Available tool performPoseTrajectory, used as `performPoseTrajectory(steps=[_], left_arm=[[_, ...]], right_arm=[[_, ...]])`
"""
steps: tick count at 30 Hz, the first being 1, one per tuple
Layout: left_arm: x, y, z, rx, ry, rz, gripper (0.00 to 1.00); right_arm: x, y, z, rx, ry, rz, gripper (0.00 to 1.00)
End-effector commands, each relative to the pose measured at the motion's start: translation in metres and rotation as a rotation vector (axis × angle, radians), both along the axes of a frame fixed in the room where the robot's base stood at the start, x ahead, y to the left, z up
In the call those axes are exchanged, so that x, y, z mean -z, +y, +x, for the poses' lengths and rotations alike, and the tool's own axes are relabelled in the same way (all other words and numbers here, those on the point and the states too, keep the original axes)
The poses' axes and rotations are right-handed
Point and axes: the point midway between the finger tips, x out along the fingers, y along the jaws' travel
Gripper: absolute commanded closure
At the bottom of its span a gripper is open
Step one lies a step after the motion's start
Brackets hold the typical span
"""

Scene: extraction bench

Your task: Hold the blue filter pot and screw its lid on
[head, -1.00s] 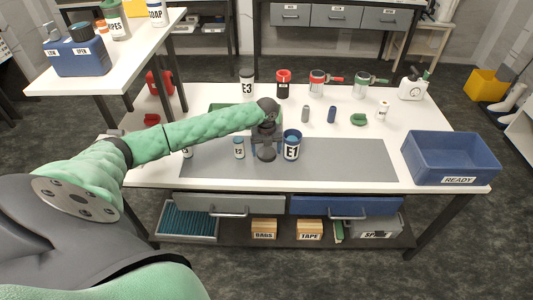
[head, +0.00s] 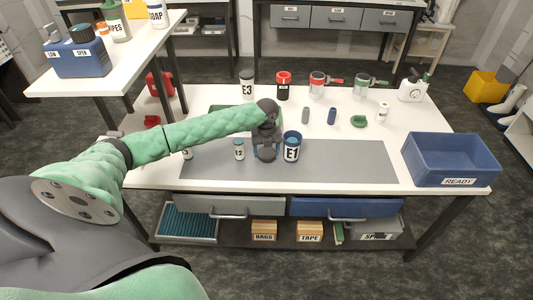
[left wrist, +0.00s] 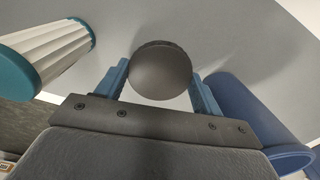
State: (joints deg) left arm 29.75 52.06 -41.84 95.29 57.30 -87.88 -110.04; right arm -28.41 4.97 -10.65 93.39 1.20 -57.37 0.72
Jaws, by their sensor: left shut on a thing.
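The blue filter pot (head: 291,148), marked E1, stands upright and open-topped on the grey mat; its blue side also shows at the right of the left wrist view (left wrist: 262,115). My left gripper (head: 267,152) points down just left of the pot. Its two blue fingers are shut on a dark round lid (left wrist: 160,72), which also shows low over the mat in the head view (head: 267,156). The lid is beside the pot, not on it. I cannot tell whether it touches the mat. My right gripper is out of view.
A small white, blue-topped cartridge (head: 239,149) stands left of the gripper. The grey mat (head: 350,160) is clear right of the pot. A blue READY bin (head: 450,160) stands at the right. Several canisters, including E3 (head: 247,86), line the back.

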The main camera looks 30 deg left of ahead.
Motion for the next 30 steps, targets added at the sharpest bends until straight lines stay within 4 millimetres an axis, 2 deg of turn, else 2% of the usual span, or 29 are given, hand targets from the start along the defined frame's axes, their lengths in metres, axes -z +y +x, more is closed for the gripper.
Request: performPoseTrajectory(steps=[2, 4, 10, 18, 24, 30], left_arm=[[-0.009, 0.001, 0.001, -0.001, -0.003, 0.001, 0.54], [-0.022, 0.0, 0.001, 0.0, -0.005, 0.0, 0.54], [-0.069, 0.0, 0.001, 0.001, -0.004, 0.001, 0.54], [-0.131, 0.0, 0.001, 0.0, -0.003, 0.0, 0.54], [-0.16, 0.0, 0.001, 0.0, -0.002, -0.001, 0.54], [-0.172, 0.0, 0.0, 0.0, 0.0, 0.0, 0.54]], right_arm=[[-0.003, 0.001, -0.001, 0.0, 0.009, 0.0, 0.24], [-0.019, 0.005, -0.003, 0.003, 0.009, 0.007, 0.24], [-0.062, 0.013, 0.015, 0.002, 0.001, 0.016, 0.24], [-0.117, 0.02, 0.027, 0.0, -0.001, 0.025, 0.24], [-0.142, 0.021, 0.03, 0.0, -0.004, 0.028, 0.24], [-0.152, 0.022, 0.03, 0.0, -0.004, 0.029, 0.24]])
